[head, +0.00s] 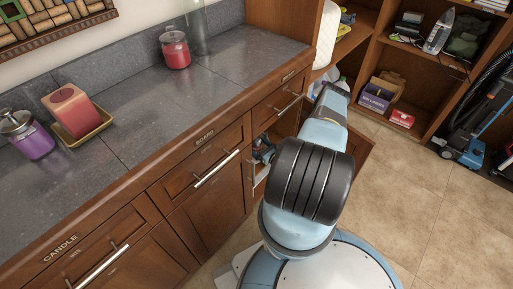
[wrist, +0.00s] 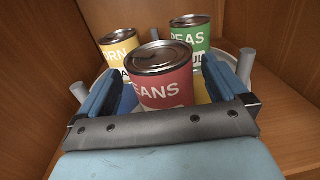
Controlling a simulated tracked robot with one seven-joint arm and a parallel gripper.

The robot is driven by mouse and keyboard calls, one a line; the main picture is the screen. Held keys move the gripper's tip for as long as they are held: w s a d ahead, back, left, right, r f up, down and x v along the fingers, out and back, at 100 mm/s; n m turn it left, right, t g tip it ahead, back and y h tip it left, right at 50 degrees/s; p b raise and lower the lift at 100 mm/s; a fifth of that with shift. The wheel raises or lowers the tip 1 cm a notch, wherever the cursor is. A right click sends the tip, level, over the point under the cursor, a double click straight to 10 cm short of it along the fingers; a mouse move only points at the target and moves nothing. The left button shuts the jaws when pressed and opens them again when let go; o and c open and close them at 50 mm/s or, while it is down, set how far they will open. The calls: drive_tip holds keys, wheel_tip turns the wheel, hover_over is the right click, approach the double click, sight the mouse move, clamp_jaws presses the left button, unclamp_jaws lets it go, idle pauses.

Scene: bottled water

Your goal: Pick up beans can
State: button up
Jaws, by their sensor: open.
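In the wrist view the red beans can (wrist: 162,85) stands upright, its label reading "EANS". My gripper (wrist: 160,90) is open, with one blue finger to the left of the can and one to the right. The can's lower part is hidden behind the gripper's palm edge. I cannot tell whether either finger touches it. In the head view my arm reaches toward the open cabinet below the counter; the can and the gripper's fingertips are hidden there.
Behind the beans can stand a yellow corn can (wrist: 119,44) at left and a green peas can (wrist: 188,32) at right. They appear to share a round, light-rimmed tray (wrist: 228,58). Wooden cabinet walls (wrist: 35,60) close in on both sides. The counter (head: 120,110) lies above.

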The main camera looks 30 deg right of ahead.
drive_tip(key=x, duration=0.3)
drive_tip(key=shift+w, duration=0.25)
drive_tip(key=shift+c, duration=0.3)
drive_tip(key=shift+d+r, duration=0.1)
drive_tip(key=c, duration=1.3)
